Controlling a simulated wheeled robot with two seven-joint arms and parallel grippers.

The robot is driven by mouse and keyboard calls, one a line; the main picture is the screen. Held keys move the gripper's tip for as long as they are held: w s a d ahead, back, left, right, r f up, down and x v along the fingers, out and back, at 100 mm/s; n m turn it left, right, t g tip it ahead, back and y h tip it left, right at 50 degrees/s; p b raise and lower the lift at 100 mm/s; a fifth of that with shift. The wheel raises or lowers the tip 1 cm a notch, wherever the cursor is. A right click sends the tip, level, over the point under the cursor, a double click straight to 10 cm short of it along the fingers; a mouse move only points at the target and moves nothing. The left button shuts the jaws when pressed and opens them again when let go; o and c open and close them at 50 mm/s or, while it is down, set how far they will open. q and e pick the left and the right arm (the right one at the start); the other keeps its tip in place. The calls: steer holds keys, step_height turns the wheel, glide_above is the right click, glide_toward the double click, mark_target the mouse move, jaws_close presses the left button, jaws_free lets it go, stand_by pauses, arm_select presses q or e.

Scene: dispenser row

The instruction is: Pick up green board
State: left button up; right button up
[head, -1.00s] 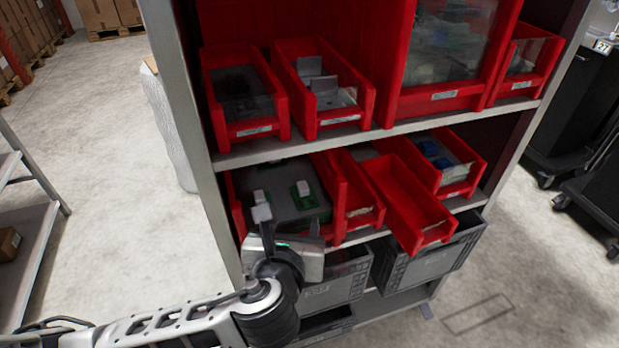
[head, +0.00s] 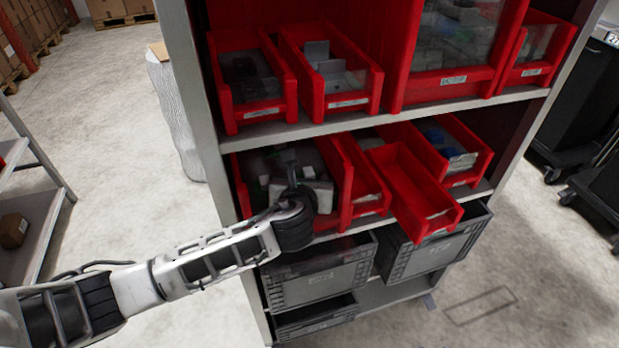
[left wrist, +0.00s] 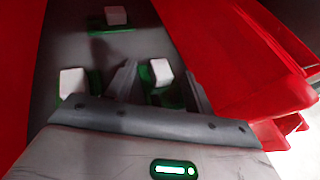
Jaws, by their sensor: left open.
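Green boards, each with a white block, lie in a red bin on the middle shelf. In the left wrist view one green board (left wrist: 162,90) is between my gripper's two fingers. Another board (left wrist: 72,84) is to the left and a third (left wrist: 110,24) lies farther back. My left gripper (left wrist: 160,75) is open, reaching into the bin. Its palm hides the near part of the boards. In the head view my left gripper (head: 287,172) covers much of the bin's inside. I cannot tell whether the fingers touch the board. My right gripper is not in view.
The boards' red bin (head: 341,180) has raised side walls close to my gripper. An empty red bin (head: 412,190) sticks out of the shelf to the right. The upper shelf edge (head: 380,124) is just above. Grey crates (head: 320,280) stand below.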

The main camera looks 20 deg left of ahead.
arm_select(q)
steer(key=shift+w, duration=0.1)
jaws_close()
steer(key=shift+r+p, duration=0.1)
steer(key=shift+p, duration=0.2)
